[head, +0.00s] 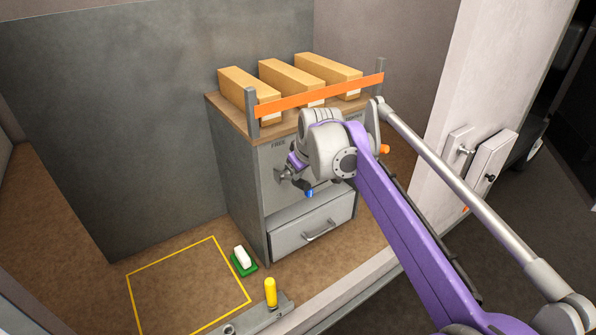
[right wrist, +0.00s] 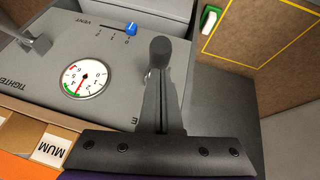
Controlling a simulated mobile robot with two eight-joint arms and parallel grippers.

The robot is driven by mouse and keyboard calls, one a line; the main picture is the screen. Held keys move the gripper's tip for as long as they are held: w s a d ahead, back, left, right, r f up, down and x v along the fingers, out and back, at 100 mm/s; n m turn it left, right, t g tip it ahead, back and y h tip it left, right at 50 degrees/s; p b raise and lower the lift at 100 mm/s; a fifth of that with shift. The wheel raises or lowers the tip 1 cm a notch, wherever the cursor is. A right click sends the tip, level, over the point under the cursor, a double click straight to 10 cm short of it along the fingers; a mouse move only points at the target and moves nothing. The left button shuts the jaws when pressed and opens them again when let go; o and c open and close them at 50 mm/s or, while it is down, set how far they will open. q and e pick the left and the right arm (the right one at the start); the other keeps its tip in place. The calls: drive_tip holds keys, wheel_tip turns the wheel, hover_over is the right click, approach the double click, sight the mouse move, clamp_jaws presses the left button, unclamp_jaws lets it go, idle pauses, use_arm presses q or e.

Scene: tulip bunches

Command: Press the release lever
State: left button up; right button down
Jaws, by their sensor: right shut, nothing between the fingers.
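The grey cabinet panel (head: 271,158) has the word FREE at its upper left. My right gripper (right wrist: 161,90) is shut, with nothing between its fingers, in front of the panel's left part. In the head view it shows small at the end of the purple arm (head: 290,168). A dark rounded end (right wrist: 160,50) lies at the fingertips; I cannot tell whether it is a lever grip or part of the fingers. A grey lever-like part (right wrist: 35,40) stands on the panel near the word TIGHTEN. My left gripper is not in view.
A round gauge (right wrist: 85,78) and a blue knob (right wrist: 131,28) marked VENT are beside the gripper. A drawer (head: 300,230) is below. Boxes (head: 290,76) sit on top behind an orange bar (head: 320,92). A yellow handle (head: 270,292) and a green-and-white block (head: 243,259) stand in front.

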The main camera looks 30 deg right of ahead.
sight(304, 188)
drive_tip(key=shift+s+f+t+b, duration=0.3)
drive_tip(key=shift+s+f+t, duration=0.15)
drive_tip(key=shift+f+t, duration=0.2)
drive_tip(key=shift+s+d+f+t+b, duration=0.1)
drive_tip(key=shift+s+f+t+b, duration=0.2)
drive_tip(key=shift+f+t, duration=0.3)
drive_tip(key=shift+s+f+t+b, duration=0.15)
drive_tip(key=shift+s+f+t, duration=0.2)
drive_tip(key=shift+f+t, duration=0.2)
use_arm(q)
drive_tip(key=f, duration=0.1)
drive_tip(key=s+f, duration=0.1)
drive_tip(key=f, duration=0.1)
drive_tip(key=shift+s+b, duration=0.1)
drive_tip(key=shift+b, duration=0.25)
use_arm(e)
drive_tip(key=f, duration=0.4)
drive_tip(key=shift+s, duration=0.35)
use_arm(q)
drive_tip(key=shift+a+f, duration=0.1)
use_arm(e)
drive_tip(key=shift+f, duration=0.2)
